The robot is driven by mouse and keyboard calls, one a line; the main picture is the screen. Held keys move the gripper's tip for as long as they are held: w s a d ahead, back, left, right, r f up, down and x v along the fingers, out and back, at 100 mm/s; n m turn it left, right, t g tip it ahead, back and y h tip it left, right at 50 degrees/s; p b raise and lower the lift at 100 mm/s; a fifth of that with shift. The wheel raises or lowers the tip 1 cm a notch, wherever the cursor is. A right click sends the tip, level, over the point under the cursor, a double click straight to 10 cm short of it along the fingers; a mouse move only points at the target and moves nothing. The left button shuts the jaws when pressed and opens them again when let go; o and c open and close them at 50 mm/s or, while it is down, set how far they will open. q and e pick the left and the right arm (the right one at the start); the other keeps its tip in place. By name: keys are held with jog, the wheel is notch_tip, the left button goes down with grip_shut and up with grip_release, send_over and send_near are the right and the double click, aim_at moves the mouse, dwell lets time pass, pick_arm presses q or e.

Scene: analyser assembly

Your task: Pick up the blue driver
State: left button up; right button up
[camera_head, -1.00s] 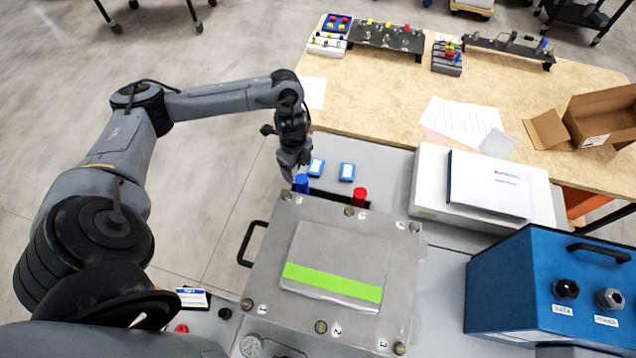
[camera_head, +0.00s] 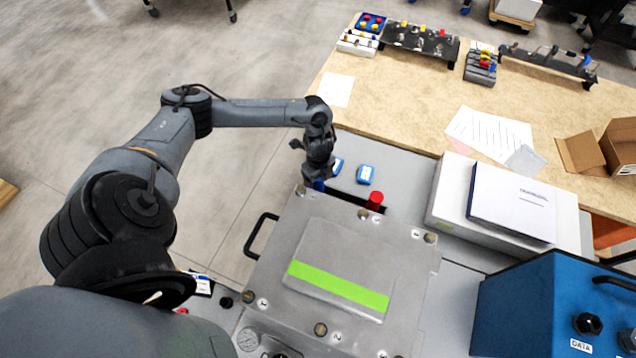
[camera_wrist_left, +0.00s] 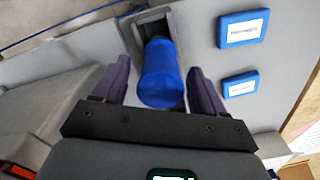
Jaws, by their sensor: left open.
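The blue driver (camera_head: 318,185) stands in a dark slot behind the grey metal box; in the head view my left gripper (camera_head: 319,176) hides most of it. In the left wrist view the blue driver (camera_wrist_left: 161,76) is a blue cylinder between the two purple fingers of my left gripper (camera_wrist_left: 158,84). The fingers are open, one on each side, with gaps to the driver. The red driver (camera_head: 375,200) stands in the same slot, to the right. My right gripper is not in view.
The grey metal box (camera_head: 310,215) with a green stripe lies just in front. Blue labelled blocks (camera_head: 365,174) lie behind the slot. A white box (camera_head: 450,205) with a binder and a blue case (camera_head: 530,300) are at the right. A wooden table (camera_head: 400,110) is behind.

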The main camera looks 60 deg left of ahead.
pick_arm(q)
jog(key=shift+f, duration=0.8)
grip_shut()
